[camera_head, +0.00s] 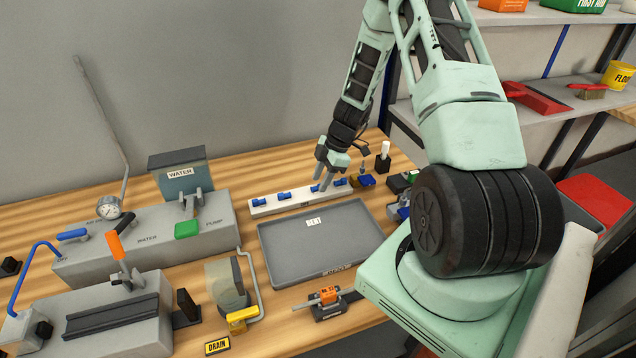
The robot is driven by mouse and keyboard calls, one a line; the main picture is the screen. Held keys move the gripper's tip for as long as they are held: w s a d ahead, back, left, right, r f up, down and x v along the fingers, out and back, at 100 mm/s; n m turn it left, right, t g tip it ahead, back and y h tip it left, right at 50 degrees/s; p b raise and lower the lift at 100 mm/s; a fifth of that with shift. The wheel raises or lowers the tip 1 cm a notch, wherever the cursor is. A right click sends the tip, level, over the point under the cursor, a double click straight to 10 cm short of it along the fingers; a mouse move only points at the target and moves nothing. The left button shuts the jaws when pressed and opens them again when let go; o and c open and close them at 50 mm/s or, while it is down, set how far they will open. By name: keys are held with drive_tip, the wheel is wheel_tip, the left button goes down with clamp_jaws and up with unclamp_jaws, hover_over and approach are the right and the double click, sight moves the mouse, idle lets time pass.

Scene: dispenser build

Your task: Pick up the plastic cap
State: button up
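Several small blue pieces sit in a row on a long pale strip (300,200) behind the grey tray; a blue piece (284,195) near its middle is clear to see. These look like plastic caps, but they are too small to be sure. My gripper (320,180) points down over the right part of the strip, close to a blue piece (315,188). Its two fingers look spread apart. I cannot tell whether a finger touches the piece, and nothing is visibly held.
A grey tray (275,258) lies in front of the strip. A grey water and pump unit (140,250) stands left. A black holder with a white-topped piece (383,158) stands right of the gripper. An orange device (328,296) lies at the front.

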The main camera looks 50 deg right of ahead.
drive_tip(key=shift+w+a+f, duration=0.1)
drive_tip(key=shift+a+f, duration=0.15)
drive_tip(key=shift+f, duration=0.35)
clamp_jaws()
wheel_tip(320, 180, up, 10)
drive_tip(key=b, duration=0.3)
idle(0.3)
idle(0.5)
